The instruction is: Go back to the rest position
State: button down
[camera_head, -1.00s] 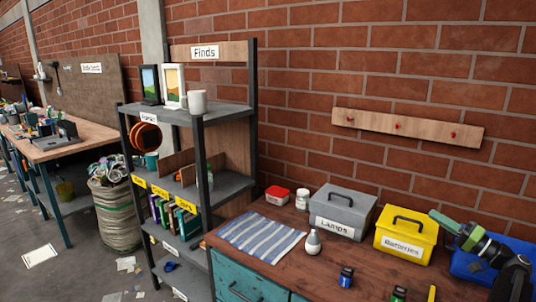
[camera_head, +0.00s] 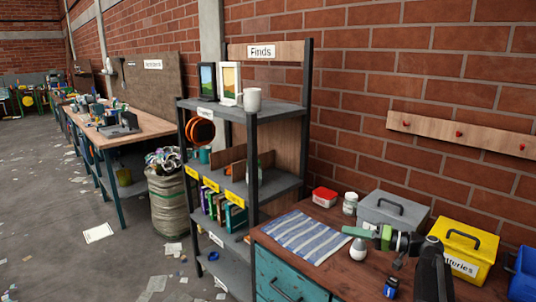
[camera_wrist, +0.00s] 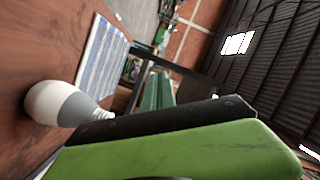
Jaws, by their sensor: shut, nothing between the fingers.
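My gripper (camera_head: 362,231) is shut and empty, with green fingers, above the right part of the wooden bench top in the head view. In the wrist view my gripper's green and black fingers (camera_wrist: 155,130) fill the lower part of the frame. My arm hides part of the bench and the grey box.
A blue-striped cloth (camera_head: 307,237) lies on the bench. A grey box (camera_head: 378,207), a yellow batteries box (camera_head: 475,255) and a blue bin (camera_head: 523,280) stand behind and right of my arm. The Finds shelf (camera_head: 285,183) stands left. Floor at far left has scattered paper.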

jog(key=s+a+f+n+g+h, duration=0.1)
jog(key=s+a+f+g, duration=0.15)
jog(key=a, duration=0.45)
jog(key=s+a+f+n+g+h, duration=0.1)
jog(key=a+f+g, duration=0.1)
jog(key=a+f, duration=0.35)
jog(key=s+a+f+g+h, duration=0.4)
jog(key=s+a+f+h, duration=0.1)
jog(key=s+a+f, duration=0.45)
jog(key=s+d+f+m+h, duration=0.1)
jog(key=s+d+f+h, duration=0.1)
jog(key=d+h, duration=0.25)
jog(key=s+d+f+m+h, duration=0.1)
jog(key=s+d+f+h, duration=0.2)
jog(key=d, duration=0.3)
notch_tip(320, 180, up, 16)
jog(key=p, duration=1.5)
jog(key=shift+w+a+m, duration=0.15)
jog(key=shift+w+m, duration=0.25)
jog(key=shift+f, duration=0.1)
